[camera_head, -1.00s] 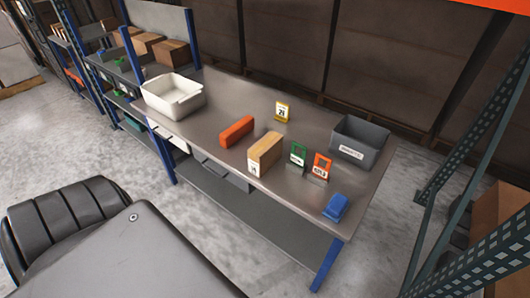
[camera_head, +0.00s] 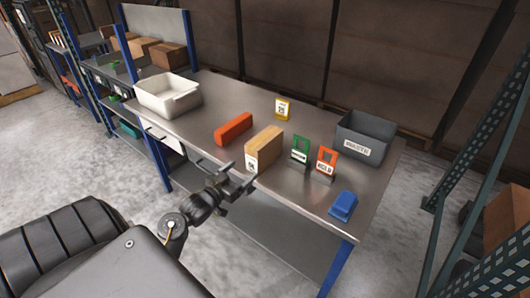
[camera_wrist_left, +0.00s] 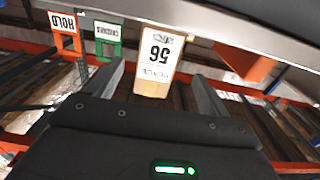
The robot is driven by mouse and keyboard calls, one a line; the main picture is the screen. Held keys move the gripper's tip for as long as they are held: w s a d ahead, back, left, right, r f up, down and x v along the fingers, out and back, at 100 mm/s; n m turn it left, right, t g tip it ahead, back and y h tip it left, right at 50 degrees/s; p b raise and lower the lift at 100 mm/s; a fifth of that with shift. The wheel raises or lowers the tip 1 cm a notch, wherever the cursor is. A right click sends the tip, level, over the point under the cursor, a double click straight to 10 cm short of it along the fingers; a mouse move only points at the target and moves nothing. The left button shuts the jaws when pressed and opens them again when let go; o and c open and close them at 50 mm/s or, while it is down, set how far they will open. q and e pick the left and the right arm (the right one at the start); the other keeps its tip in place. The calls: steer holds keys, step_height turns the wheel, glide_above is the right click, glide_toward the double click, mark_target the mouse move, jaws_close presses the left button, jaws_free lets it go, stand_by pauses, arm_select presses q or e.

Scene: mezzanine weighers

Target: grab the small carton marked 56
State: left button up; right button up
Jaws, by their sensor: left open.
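The small carton (camera_head: 265,147) is a tan box standing near the front edge of the table, with a white label on its near end. In the left wrist view the carton (camera_wrist_left: 152,86) faces me, its label reading 56 upside down. My left gripper (camera_head: 240,178) is open and empty, just in front of the carton's labelled end. In the left wrist view its two fingers (camera_wrist_left: 159,76) show on either side of the carton's end, apparently short of it. My right gripper is not in view.
An orange block (camera_head: 233,128) lies left of the carton. A green sign (camera_head: 300,149) and an orange HOLD sign (camera_head: 326,160) stand right. A white bin (camera_head: 168,95) is at the left end.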

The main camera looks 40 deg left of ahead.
mark_target(251, 163)
arm_select(q)
steer(key=w, duration=0.5)
steer(key=shift+w, duration=0.2)
steer(key=shift+w+r+p, duration=0.15)
steer(key=shift+w+p, duration=0.2)
steer(key=shift+w, duration=0.95)
steer(key=shift+w+r+p, duration=0.1)
steer(key=shift+w+p, duration=0.25)
steer(key=shift+w, duration=1.05)
steer(key=c, duration=1.4)
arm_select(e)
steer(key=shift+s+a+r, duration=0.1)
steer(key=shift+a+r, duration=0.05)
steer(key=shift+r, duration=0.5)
arm_select(q)
steer(key=shift+r, duration=0.15)
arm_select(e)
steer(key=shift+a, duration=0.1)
